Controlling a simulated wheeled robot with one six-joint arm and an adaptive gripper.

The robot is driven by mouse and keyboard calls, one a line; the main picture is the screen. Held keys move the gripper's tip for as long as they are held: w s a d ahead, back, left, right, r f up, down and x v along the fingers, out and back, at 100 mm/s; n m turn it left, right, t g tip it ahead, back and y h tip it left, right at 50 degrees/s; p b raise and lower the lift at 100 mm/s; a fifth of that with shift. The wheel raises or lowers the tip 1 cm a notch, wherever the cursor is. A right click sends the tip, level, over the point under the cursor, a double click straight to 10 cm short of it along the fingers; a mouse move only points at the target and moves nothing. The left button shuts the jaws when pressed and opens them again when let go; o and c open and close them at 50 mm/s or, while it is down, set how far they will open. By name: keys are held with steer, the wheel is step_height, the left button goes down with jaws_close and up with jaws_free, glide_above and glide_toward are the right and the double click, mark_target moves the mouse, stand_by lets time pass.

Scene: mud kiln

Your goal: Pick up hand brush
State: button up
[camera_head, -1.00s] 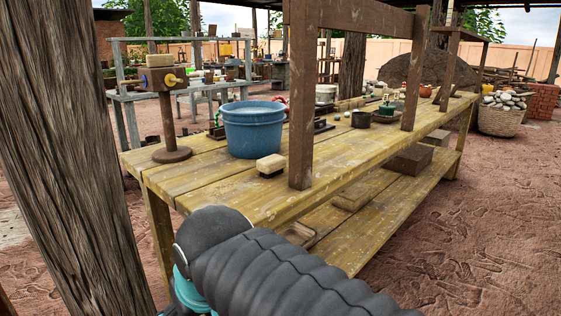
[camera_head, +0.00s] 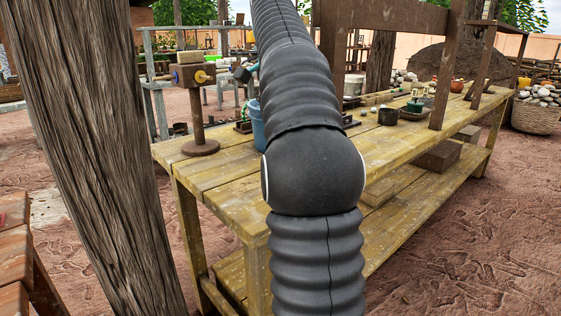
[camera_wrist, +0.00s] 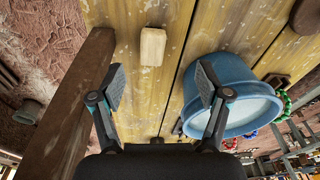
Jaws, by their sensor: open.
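The hand brush (camera_wrist: 153,46) shows in the wrist view as a pale, rounded block on the yellow plank table (camera_head: 228,170). It lies ahead of my gripper (camera_wrist: 160,86), roughly in line with the gap between the two fingers. My gripper is open and empty, with the fingers wide apart and not touching the brush. In the head view my arm hides the brush.
A blue bucket (camera_wrist: 238,92) stands on the table close by my right finger; its edge also shows in the head view (camera_head: 257,125). A wooden post (camera_wrist: 70,110) rises on the left in the wrist view. A wooden stand (camera_head: 199,120) is on the table's left end.

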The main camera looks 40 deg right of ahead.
steer(key=shift+m+g, duration=0.3)
steer(key=shift+m, duration=0.6)
steer(key=shift+d+f, duration=0.95)
steer(key=shift+f, duration=1.3)
steer(key=shift+d+f, duration=0.95)
steer(key=shift+f, duration=1.3)
steer(key=shift+d+f, duration=0.95)
steer(key=shift+f, duration=1.3)
steer(key=c, duration=1.3)
